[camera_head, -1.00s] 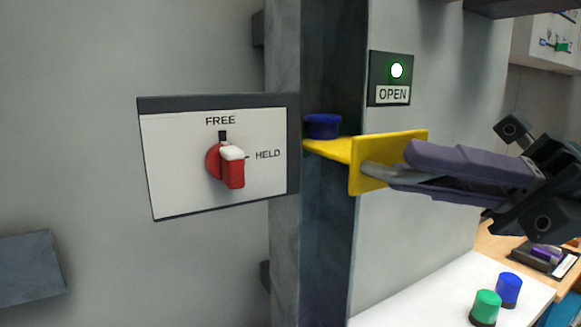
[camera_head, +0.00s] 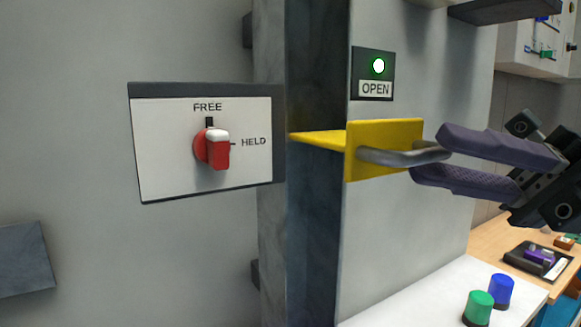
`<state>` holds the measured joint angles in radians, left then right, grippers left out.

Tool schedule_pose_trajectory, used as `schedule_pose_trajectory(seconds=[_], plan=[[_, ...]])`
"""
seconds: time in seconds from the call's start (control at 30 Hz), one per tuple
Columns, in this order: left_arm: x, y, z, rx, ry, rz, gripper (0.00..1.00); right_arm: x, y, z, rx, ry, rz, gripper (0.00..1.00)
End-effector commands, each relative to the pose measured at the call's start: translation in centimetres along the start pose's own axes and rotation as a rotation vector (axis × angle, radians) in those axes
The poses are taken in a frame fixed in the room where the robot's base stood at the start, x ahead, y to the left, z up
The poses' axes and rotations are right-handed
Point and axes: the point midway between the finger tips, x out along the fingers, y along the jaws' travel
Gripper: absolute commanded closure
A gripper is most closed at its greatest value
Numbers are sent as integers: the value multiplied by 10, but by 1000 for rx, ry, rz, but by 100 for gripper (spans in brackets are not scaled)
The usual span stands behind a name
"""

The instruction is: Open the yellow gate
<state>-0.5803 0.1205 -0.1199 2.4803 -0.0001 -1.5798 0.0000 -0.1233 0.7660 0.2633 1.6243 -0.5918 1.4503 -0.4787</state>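The yellow gate (camera_head: 385,134) is an angled yellow plate on the dark post, with a grey bar handle (camera_head: 385,157) on its front. My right gripper (camera_head: 428,153) comes in from the right. Its two purple fingers are apart, one above and one below the handle's right end; I cannot tell whether they touch it. A sign (camera_head: 374,88) reading OPEN has a lit white-green lamp (camera_head: 378,65) above the gate. My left gripper is not in view.
A panel (camera_head: 165,170) marked FREE and HELD carries a red knob with a white top (camera_head: 214,149), left of the post (camera_head: 315,210). A green button (camera_head: 478,307) and a blue button (camera_head: 501,291) stand on the white surface (camera_head: 425,300) at lower right.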

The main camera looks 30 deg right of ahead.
Motion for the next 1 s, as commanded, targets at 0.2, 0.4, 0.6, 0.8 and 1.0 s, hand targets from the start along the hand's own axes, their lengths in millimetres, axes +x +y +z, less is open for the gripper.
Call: schedule_pose_trajectory(seconds=[0.2,0.4,0.6,0.8,1.0], plan=[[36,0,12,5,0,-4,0,-48,-7,-4,1,0,-4,75],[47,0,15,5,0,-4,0,-70,-4,-2,2,0,-1,75],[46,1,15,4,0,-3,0,-74,0,0,2,1,1,75],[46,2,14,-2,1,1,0,-74,0,0,2,1,1,75],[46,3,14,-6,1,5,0,-73,-1,0,4,-2,1,75]])
